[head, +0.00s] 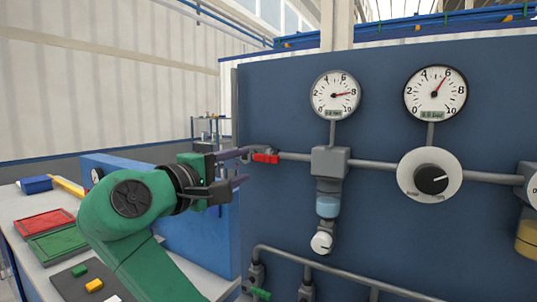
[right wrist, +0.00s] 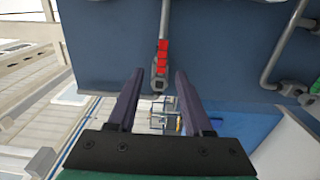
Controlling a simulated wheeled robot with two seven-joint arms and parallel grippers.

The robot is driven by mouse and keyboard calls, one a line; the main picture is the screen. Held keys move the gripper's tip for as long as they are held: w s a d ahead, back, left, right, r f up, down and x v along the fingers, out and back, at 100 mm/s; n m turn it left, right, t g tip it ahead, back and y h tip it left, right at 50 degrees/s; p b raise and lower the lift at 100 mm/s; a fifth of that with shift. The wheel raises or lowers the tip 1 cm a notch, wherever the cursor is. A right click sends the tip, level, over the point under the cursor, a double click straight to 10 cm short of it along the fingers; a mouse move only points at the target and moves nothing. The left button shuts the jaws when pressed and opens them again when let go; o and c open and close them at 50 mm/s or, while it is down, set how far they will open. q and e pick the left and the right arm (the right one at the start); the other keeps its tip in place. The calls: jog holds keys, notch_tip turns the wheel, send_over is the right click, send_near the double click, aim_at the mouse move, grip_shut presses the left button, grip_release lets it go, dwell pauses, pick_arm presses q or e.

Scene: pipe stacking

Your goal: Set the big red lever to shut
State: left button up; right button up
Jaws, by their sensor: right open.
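The red lever (head: 266,158) sits on the grey pipe at the left end of the blue panel, and its red handle appears to lie along the pipe. In the right wrist view the red lever (right wrist: 162,56) shows just beyond the fingertips, centred between them. My right gripper (head: 243,167) is open and empty, just left of the lever, with its fingers pointing at the panel. In the right wrist view its two dark fingers (right wrist: 160,74) stand apart on either side of the pipe end. My left gripper is out of view.
Two round gauges (head: 335,95) (head: 435,93) are above the pipe. A regulator with a black knob (head: 431,180) is to the right. A lower pipe (head: 330,268) carries a small green handle (head: 261,293). Red (head: 45,225) and green (head: 55,243) trays lie on the bench at left.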

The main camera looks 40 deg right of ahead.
aim_at(266, 160)
jog(key=p+x, duration=0.1)
jog(key=x, duration=0.5)
jog(key=shift+s, duration=0.15)
jog(key=x, duration=0.4)
jog(key=shift+d+f+p, duration=0.1)
jog(key=shift+f+p, duration=0.15)
jog(key=shift+p, duration=0.1)
jog(key=shift+w+d, duration=0.2)
jog(key=shift+d, duration=0.15)
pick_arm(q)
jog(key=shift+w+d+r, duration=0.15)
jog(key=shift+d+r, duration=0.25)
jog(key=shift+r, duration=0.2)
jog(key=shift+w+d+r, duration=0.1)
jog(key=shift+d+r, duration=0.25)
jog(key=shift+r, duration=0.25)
pick_arm(e)
jog(key=c, duration=0.8)
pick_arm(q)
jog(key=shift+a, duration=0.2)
pick_arm(e)
grip_shut()
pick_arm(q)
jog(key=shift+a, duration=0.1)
pick_arm(e)
jog(key=shift+f, duration=0.1)
